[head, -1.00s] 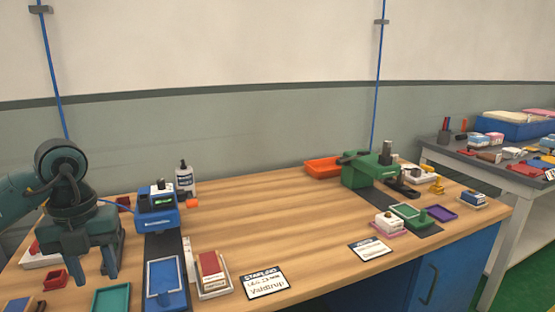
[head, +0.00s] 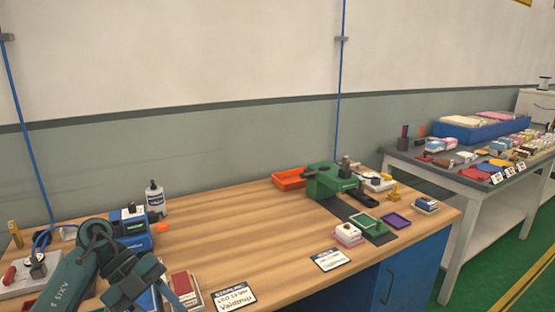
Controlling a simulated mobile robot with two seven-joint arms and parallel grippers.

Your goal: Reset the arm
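My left arm comes in from the lower left, with AXIS S lettering on its link. My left gripper (head: 155,287) hangs low over the left part of the wooden workbench (head: 260,225), in front of the blue machine (head: 131,230). It covers most of the blue tray there, and its fingers point down near the red-topped block (head: 186,286). I cannot tell how far apart the fingers are, and I see nothing held. My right arm and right gripper are not in view.
A white bottle (head: 155,198) stands behind the blue machine. A green machine (head: 330,182), an orange tray (head: 288,179) and small trays occupy the bench's right. The bench middle is clear. A grey side table (head: 450,177) with a blue bin (head: 480,130) stands at right.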

